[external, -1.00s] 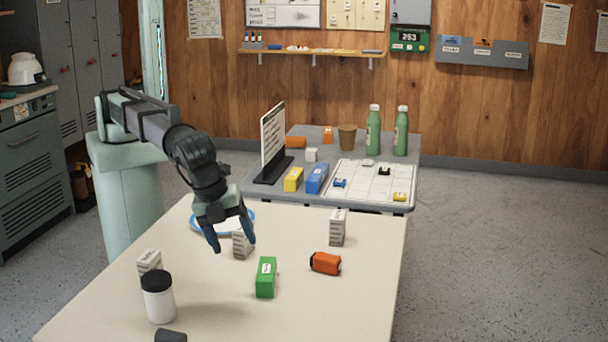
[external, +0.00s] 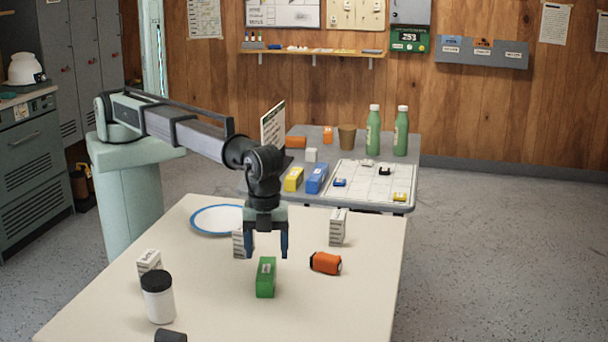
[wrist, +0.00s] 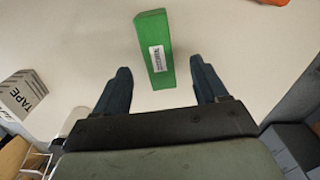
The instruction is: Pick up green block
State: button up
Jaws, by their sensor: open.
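The green block (external: 265,280) stands on the near cream table, in front of my gripper in the external view. In the wrist view the green block (wrist: 154,50) has a white label and lies ahead of the fingertips, between their lines. My gripper (external: 264,256) is open and empty, pointing down above the table close to the block. The wrist view shows both fingers (wrist: 160,76) spread apart, with nothing between them. The gap between fingers and block is hard to judge.
A black-lidded white jar (external: 158,298) stands at left, with a blue-rimmed plate (external: 217,219) behind. The table's right front is clear.

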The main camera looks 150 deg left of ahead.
aim_at(266, 268)
jog(key=shift+d+f, duration=0.2)
jog(key=shift+f, duration=3.25)
jog(key=c, duration=1.1)
jog(key=shift+r, duration=0.15)
